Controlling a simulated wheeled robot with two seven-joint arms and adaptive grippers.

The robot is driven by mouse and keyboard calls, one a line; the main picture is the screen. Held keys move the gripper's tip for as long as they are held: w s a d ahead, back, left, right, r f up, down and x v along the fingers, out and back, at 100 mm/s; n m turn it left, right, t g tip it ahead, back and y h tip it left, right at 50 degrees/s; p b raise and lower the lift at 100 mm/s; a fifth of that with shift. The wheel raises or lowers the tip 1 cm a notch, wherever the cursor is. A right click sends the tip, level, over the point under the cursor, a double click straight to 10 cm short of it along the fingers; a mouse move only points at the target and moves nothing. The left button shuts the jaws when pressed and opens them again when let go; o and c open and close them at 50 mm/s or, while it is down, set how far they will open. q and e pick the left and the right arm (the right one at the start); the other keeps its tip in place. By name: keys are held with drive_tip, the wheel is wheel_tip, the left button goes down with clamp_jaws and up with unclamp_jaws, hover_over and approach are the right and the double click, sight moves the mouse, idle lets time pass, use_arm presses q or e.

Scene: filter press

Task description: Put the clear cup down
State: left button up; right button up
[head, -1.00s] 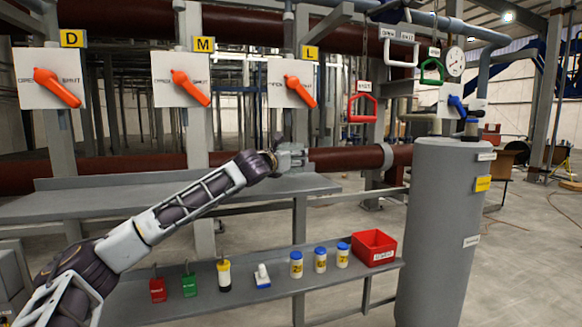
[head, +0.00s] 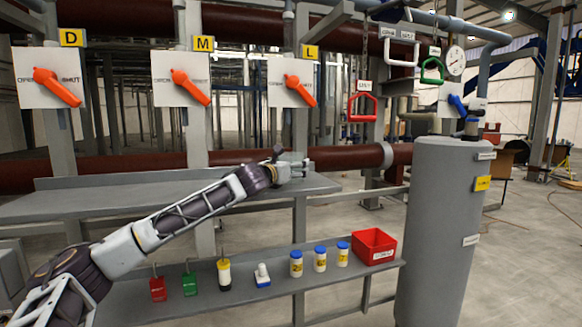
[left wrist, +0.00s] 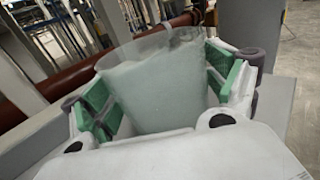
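The clear cup (left wrist: 155,90) is see-through with a pale, cloudy look, and it sits between the green finger pads of my left gripper (left wrist: 165,82) in the left wrist view. The pads press against both its sides. In the head view my left gripper (head: 300,168) is over the right end of the grey upper shelf (head: 130,198). I cannot make out the cup in the head view, or tell whether its base touches the shelf. My right gripper is not in view.
The lower shelf (head: 215,308) holds red, green and yellow-banded tagged items, a white-and-blue piece, blue-capped jars (head: 320,260) and a red bin (head: 374,246). A grey tank (head: 445,240) stands right. Orange-handled valve panels (head: 182,80) hang behind. The upper shelf looks clear.

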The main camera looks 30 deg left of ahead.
use_arm(q)
drive_tip(key=shift+s+r, duration=0.1)
drive_tip(key=shift+r, duration=0.05)
idle(0.4)
drive_tip(key=shift+s+d+b, duration=0.15)
drive_tip(key=shift+s+b, duration=0.35)
drive_tip(key=shift+s, duration=1.45)
drive_tip(key=shift+s+d+b, duration=0.2)
drive_tip(key=shift+s+b, duration=0.25)
drive_tip(key=shift+s, duration=1.55)
drive_tip(key=shift+s+d+b, duration=0.15)
drive_tip(key=shift+s+b, duration=0.35)
drive_tip(key=shift+s, duration=1.45)
